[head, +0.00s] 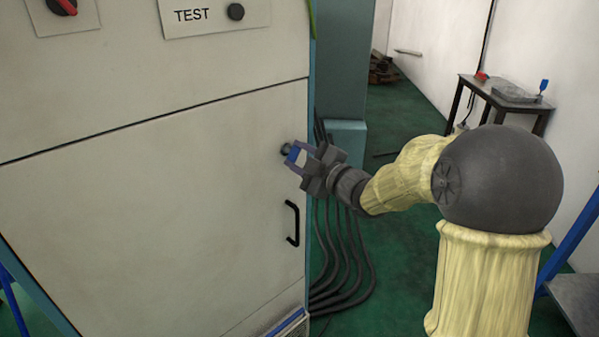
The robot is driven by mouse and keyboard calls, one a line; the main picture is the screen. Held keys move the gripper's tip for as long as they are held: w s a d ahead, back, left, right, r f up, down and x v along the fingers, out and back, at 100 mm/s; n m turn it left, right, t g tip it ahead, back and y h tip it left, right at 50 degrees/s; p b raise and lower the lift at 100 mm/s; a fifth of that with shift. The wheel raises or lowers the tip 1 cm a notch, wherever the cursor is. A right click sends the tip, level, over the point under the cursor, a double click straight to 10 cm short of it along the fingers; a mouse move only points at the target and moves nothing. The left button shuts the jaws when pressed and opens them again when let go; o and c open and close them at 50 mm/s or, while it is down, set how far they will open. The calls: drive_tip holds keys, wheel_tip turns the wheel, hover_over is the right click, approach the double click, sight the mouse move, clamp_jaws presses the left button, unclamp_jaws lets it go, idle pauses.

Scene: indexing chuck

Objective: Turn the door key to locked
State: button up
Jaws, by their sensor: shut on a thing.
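The cabinet door (160,210) is a large off-white panel on the left of the head view, and it looks shut. The door key's round dark lock (286,151) shows at the door's right side, above the black handle. My gripper (294,153) is at the lock, with its fingers shut on the key. The fingers and the blue part at their tips hide most of the key, so I cannot tell its angle. My arm comes in from the right.
A black door handle (292,223) sits just below my gripper. Thick black cables (345,260) run down to the green floor beside the cabinet. A panel marked TEST (205,15) with a black knob is above. A dark table (505,95) stands at the back right.

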drive_tip(key=shift+n+b, duration=3.7)
drive_tip(key=shift+b, duration=0.35)
drive_tip(key=o, duration=1)
drive_tip(key=p+v, duration=0.2)
drive_tip(key=v, duration=1.5)
drive_tip(key=shift+s+d, duration=0.1)
drive_tip(key=shift+d, duration=0.1)
